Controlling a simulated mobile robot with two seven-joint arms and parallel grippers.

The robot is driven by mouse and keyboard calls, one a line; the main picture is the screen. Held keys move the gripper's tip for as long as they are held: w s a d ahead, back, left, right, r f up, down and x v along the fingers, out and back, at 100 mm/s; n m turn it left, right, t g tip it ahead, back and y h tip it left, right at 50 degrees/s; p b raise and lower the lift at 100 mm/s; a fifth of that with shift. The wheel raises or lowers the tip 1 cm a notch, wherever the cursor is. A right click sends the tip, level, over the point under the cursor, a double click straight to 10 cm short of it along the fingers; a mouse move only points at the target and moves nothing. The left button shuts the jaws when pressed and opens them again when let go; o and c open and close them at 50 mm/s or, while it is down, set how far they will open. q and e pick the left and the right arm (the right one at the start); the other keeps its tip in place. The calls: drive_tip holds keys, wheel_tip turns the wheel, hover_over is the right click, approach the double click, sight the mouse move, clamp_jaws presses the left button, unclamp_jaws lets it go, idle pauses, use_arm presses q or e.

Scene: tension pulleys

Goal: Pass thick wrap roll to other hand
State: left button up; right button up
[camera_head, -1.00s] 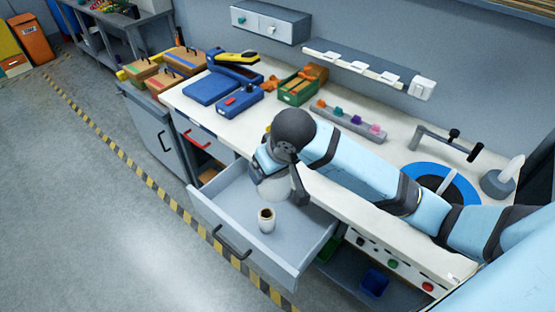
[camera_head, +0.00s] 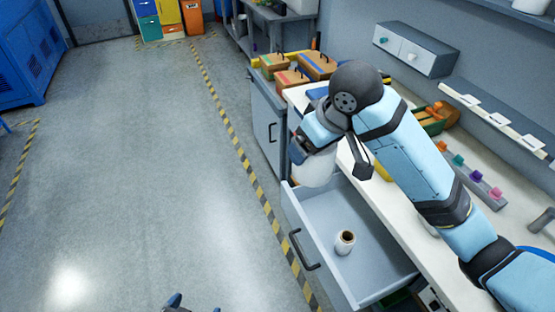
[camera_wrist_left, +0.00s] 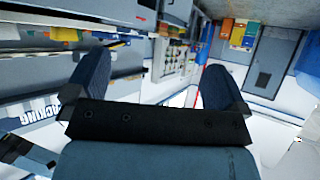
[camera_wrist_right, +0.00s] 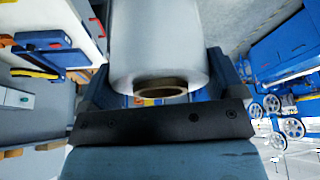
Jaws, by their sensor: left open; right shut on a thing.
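The thick wrap roll (camera_wrist_right: 158,45) is a wide white cylinder with a brown core. My right gripper (camera_head: 304,150) is shut on it and holds it in the air beside the open drawer's far end. The roll's lower part (camera_head: 313,170) shows below the gripper in the head view. My left gripper (camera_wrist_left: 155,88) is open, with nothing between its fingers. In the head view only dark tips (camera_head: 180,302) show at the bottom edge, apart from the roll.
A thinner white roll (camera_head: 345,242) stands upright in the open grey drawer (camera_head: 318,210). The floor (camera_head: 140,190) to the left is clear.

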use_arm(q)
drive_tip(key=w+d+r+m+t+h, duration=0.2)
drive_tip(key=w+r+m+t, duration=0.2)
drive_tip(key=w+r+m, duration=0.35)
drive_tip(key=n+g+h, duration=1.3)
drive_tip(key=n, duration=1.7)
approach(309, 164)
drive_tip(key=w+f, duration=0.3)
drive_tip(key=w, duration=0.1)
drive_tip(key=d, duration=0.7)
drive_tip(key=w+d, duration=0.1)
drive_tip(key=d, duration=0.2)
drive_tip(key=shift+d+f, duration=0.25)
drive_tip(key=shift+s, duration=0.1)
drive_tip(key=c, duration=0.9)
use_arm(e)
drive_tip(key=o, duration=0.9)
drive_tip(key=shift+r, duration=0.1)
